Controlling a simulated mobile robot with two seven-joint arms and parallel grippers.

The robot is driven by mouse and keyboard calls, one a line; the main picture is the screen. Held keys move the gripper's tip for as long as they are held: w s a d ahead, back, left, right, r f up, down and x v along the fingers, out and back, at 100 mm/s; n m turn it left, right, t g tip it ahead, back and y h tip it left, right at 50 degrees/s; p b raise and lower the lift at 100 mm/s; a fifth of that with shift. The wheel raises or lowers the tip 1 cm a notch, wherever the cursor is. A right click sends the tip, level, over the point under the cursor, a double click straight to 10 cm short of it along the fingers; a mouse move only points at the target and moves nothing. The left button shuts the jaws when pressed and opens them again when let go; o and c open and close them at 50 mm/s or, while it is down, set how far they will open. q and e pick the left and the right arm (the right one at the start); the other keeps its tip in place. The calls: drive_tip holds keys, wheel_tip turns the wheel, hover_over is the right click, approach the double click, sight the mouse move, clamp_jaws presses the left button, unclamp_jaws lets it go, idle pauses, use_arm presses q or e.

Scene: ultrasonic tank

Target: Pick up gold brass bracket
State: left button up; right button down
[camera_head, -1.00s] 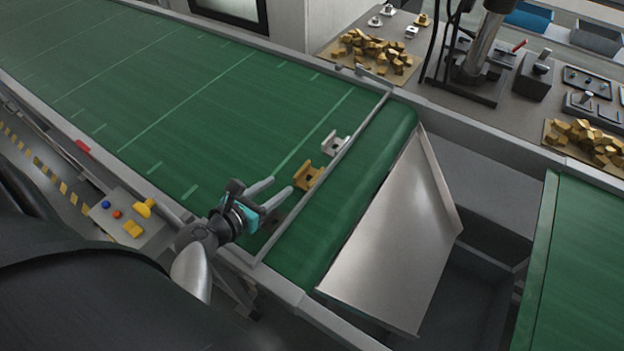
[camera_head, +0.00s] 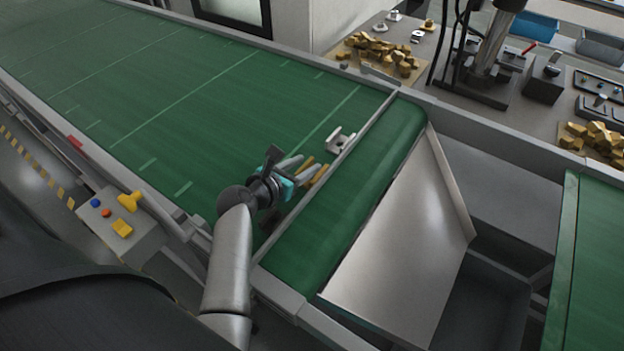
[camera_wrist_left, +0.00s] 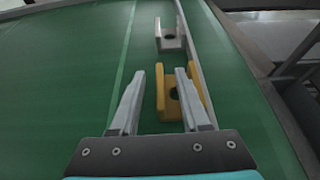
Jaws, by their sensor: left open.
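The gold brass bracket (camera_wrist_left: 171,106) lies on the green belt (camera_head: 200,95) against the metal stop bar (camera_head: 345,155). In the head view my left gripper (camera_head: 302,170) mostly covers the bracket (camera_head: 320,176). My left gripper is open; in the left wrist view its two fingers (camera_wrist_left: 158,90) point toward the bracket. The right finger overlaps the bracket in that view, and the left finger is to the left of it. I cannot tell whether they touch. A silver bracket (camera_head: 340,139) lies just beyond, also by the bar (camera_wrist_left: 171,38). My right gripper is not seen.
A sloped metal chute (camera_head: 400,240) stands right of the belt end. A control box (camera_head: 115,220) with buttons is at the belt's near side. A bench at the back holds gold pieces (camera_head: 380,55). The belt left of the gripper is clear.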

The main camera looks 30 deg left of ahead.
use_arm(q)
drive_tip(key=shift+w, duration=0.15)
drive_tip(key=shift+c, duration=0.3)
clamp_jaws()
drive_tip(key=shift+f, duration=0.1)
idle(0.9)
